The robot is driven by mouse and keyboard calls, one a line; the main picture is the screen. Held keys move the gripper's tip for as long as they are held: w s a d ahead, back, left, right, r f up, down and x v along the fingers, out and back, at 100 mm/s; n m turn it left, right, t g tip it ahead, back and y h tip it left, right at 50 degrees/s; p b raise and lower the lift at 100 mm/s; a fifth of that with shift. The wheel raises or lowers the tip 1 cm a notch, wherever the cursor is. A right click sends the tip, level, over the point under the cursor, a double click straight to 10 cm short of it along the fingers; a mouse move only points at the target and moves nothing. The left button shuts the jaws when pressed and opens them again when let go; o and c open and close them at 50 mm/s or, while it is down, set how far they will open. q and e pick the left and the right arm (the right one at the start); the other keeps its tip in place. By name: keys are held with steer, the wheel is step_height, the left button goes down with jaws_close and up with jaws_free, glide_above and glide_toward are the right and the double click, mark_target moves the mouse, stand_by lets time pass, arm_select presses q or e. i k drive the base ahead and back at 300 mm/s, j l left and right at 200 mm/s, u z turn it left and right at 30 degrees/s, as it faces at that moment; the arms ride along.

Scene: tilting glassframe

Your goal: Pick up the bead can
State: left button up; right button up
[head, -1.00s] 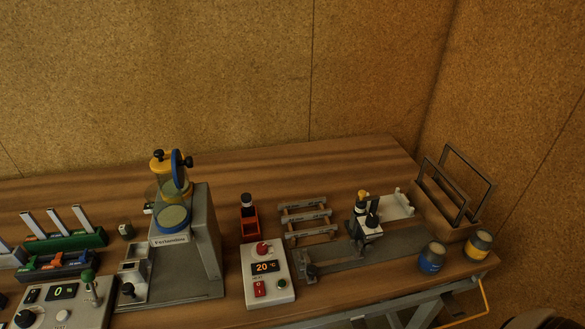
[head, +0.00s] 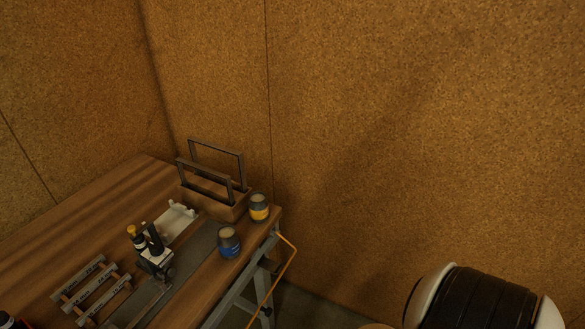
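Two small dark cans stand upright at the table's right end in the head view. One can with a blue band (head: 229,242) stands near the front edge. The other can, with a yellow band (head: 259,208), stands behind it and to its right, near the corner. Both have pale tops. I cannot tell which of them is the bead can, as no label is readable. Neither of my grippers shows; only a white and black part of my own body is in view at the lower right, well apart from the cans.
An orange cable (head: 285,262) hangs at the table's right end.

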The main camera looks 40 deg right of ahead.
mark_target(228, 239)
steer(key=z, duration=0.9)
